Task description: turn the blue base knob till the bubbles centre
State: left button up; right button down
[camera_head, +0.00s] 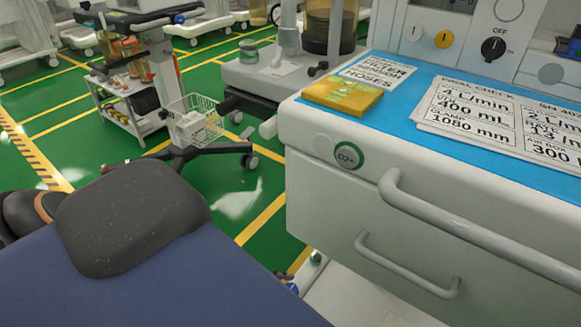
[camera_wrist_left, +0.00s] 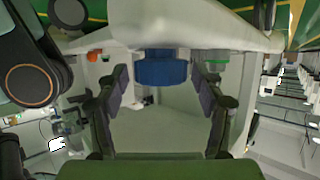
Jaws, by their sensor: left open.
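In the left wrist view a blue ribbed knob (camera_wrist_left: 162,70) sits under a pale rounded housing. My left gripper (camera_wrist_left: 162,88) is open, with one dark-padded finger on each side of the knob. I see gaps between the pads and the knob's sides, so the fingers look apart from it. In the head view my left arm's dark and blue links fill the lower left and hide the fingers. A small blue patch shows low beside the cart there; I cannot tell if it is the knob. No bubbles can be made out. My right gripper is in neither view.
A white cart (camera_head: 340,205) with drawer handles fills the right of the head view. A yellow packet (camera_head: 343,96) and printed cards (camera_head: 500,115) lie on its blue top. A wheeled stand with a wire basket (camera_head: 195,120) is behind. Green floor (camera_head: 235,195) lies between.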

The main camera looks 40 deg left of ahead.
pick_arm(q)
jog(key=shift+w+d+f, duration=0.1)
jog(key=shift+w+d, duration=0.05)
jog(key=shift+w, duration=0.05)
jog(key=c, duration=1.2)
jog(key=shift+o, duration=0.2)
jog(key=shift+n+y, duration=0.3)
jog(key=shift+y, duration=0.1)
jog(key=n+t+y+p, duration=0.1)
jog(key=n+t+y, duration=0.1)
jog(key=n+y, duration=0.1)
jog(key=shift+d, duration=0.1)
jog(key=shift+n+t+y, duration=0.4)
jog(key=shift+n+y, duration=1.3)
jog(key=shift+y, duration=0.2)
jog(key=shift+n+y, duration=0.3)
jog(key=shift+y, duration=0.1)
